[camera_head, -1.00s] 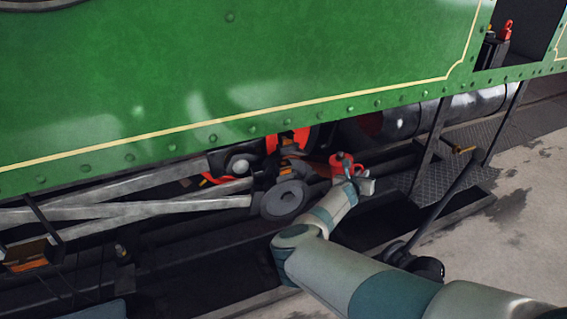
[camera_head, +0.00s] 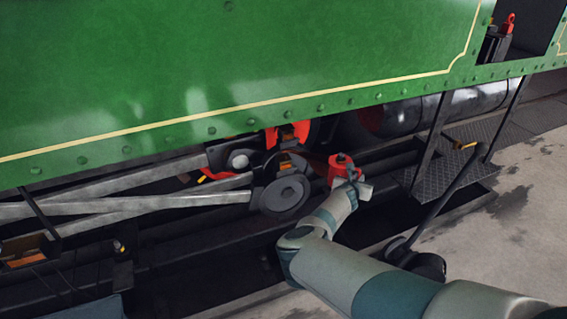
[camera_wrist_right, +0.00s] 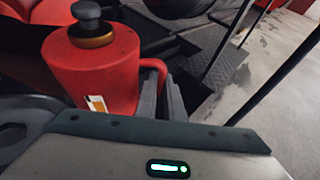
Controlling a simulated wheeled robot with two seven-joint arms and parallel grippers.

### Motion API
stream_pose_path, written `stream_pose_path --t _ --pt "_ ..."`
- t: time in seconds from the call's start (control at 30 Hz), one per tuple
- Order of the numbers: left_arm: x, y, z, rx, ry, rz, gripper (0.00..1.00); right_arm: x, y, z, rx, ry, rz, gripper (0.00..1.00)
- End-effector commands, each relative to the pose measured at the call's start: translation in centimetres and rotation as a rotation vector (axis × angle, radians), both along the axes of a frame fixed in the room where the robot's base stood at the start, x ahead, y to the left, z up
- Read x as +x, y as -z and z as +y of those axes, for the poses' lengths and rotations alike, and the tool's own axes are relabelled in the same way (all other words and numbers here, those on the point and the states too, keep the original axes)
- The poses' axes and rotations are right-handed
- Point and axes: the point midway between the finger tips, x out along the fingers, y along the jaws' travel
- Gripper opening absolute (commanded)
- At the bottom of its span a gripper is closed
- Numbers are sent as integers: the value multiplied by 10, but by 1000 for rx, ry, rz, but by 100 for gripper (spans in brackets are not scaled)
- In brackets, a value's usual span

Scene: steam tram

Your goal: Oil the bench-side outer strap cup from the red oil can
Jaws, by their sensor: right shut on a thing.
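The red oil can (camera_head: 341,170) is held up beside the rods and wheel, right of the round grey crank end (camera_head: 285,194). It looks roughly upright. My right gripper (camera_head: 354,182) is shut on its handle. In the right wrist view the red can (camera_wrist_right: 98,75), with its dark knob on a brass collar, fills the upper left, and the gripper fingers (camera_wrist_right: 162,103) close on its handle. Small orange-brown fittings (camera_head: 286,166) sit above the crank end; I cannot tell which is the bench-side outer strap cup. The can's spout tip is not clear. My left gripper is not in view.
The green tram side (camera_head: 230,70) overhangs the rods (camera_head: 150,205). A dark post (camera_head: 432,140) and a step plate (camera_head: 450,170) stand to the right, with a slanting dark lever (camera_head: 450,195). The concrete floor (camera_head: 525,200) at right is clear.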

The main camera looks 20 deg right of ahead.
Motion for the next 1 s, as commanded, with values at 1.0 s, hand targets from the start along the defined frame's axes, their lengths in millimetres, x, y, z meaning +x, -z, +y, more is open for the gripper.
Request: stream_pose_path --t 1.0 --pt "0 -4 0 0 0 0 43 5 7 5 95 1 -72 0"
